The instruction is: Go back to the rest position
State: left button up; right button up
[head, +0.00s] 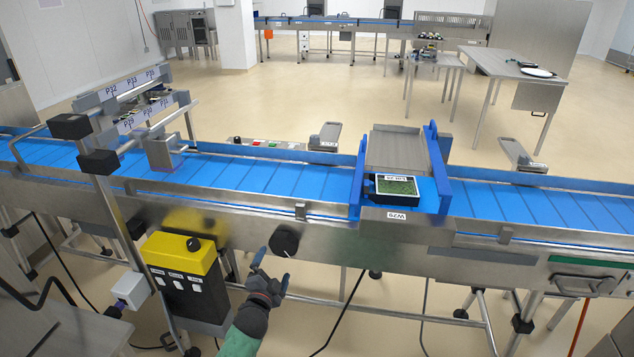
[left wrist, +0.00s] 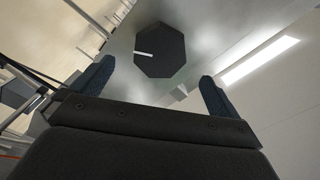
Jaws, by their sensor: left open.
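My left gripper (head: 268,272) is in the lower middle of the head view, in front of the conveyor's steel side. It is open and empty, its two dark blue fingers apart. A black knob (head: 284,242) on the conveyor side is just above and to the right of it. In the left wrist view the knob (left wrist: 160,50) shows beyond and between the open fingers (left wrist: 155,85), with a white pointer line, apart from them. My right gripper is not in view.
A yellow-topped control box (head: 180,253) stands left of my left gripper. Behind is the blue conveyor belt (head: 260,178). A black tray with green contents (head: 396,187) sits under the blue-sided frame (head: 440,150). A steel table (head: 500,65) stands at the back right.

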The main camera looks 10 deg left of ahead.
pick_arm(q)
jog(key=s+f+n+g, duration=0.3)
jog(key=s+f, duration=0.1)
jog(key=f, duration=0.5)
jog(key=s+f+n+g+y, duration=0.1)
jog(key=s+f+n+g, duration=0.25)
jog(key=f, duration=0.65)
jog(key=s+f+n+g, duration=0.3)
jog(key=f+g, duration=0.1)
jog(key=f, duration=0.5)
jog(key=s+d+f+g, duration=0.2)
jog(key=s+f, duration=0.4)
jog(key=s, duration=0.5)
jog(key=s+d+f+g, duration=0.1)
jog(key=s+f+g, duration=0.1)
jog(key=s+f, duration=0.5)
jog(key=s+d+f+g+h, duration=0.1)
jog(key=s+f, duration=0.6)
jog(key=s, duration=0.9)
jog(key=shift+d+f+g, duration=0.2)
jog(key=shift+d+g, duration=0.25)
jog(key=shift+d, duration=0.35)
